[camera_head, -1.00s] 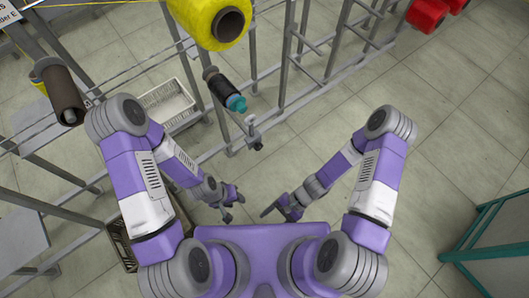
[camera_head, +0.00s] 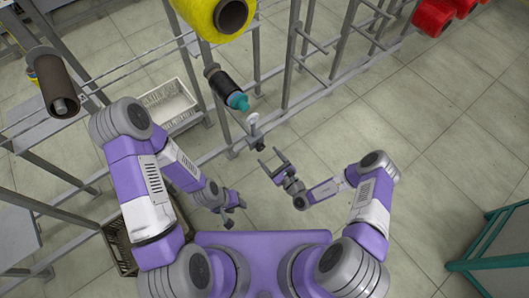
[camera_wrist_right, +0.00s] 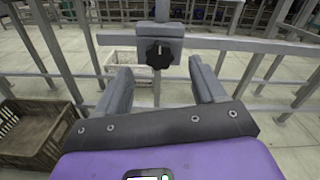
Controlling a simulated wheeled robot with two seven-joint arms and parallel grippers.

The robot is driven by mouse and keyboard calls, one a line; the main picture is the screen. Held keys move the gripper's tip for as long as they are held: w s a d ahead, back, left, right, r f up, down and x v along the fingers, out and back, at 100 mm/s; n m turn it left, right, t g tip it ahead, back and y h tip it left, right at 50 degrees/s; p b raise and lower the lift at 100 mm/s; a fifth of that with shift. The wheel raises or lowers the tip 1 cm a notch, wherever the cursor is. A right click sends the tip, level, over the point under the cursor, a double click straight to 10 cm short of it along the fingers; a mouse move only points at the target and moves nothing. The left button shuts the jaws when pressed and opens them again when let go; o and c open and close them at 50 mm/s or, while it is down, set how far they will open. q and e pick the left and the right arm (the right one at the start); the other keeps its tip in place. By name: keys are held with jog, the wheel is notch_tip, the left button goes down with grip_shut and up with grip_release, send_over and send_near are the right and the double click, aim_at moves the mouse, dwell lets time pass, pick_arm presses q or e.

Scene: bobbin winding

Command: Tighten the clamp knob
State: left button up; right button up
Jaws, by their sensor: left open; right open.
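The clamp knob (camera_wrist_right: 159,54) is black and lobed, on the front of a grey clamp block (camera_wrist_right: 150,34) around a rail. In the head view the clamp (camera_head: 254,140) sits on the rack's lower rail, below the dark bobbin with a teal end (camera_head: 228,90). My right gripper (camera_head: 270,158) is open and empty, just below and right of the clamp, fingers towards it. In the right wrist view the knob appears between the two fingertips, beyond them; no contact shows. My left gripper (camera_head: 236,210) is open and empty, lower and left of the right one.
A large yellow spool (camera_head: 215,18) hangs at the top of the rack. A brown spool (camera_head: 57,85) is at the left. A white crate (camera_head: 170,106) stands behind the rail, and a brown crate (camera_head: 122,250) is at lower left.

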aim_at(262, 149)
jog(key=shift+b+x, duration=0.4)
jog(key=shift+x, duration=1.55)
jog(key=shift+s, duration=0.1)
jog(key=c, duration=1.1)
jog(key=shift+o, duration=0.2)
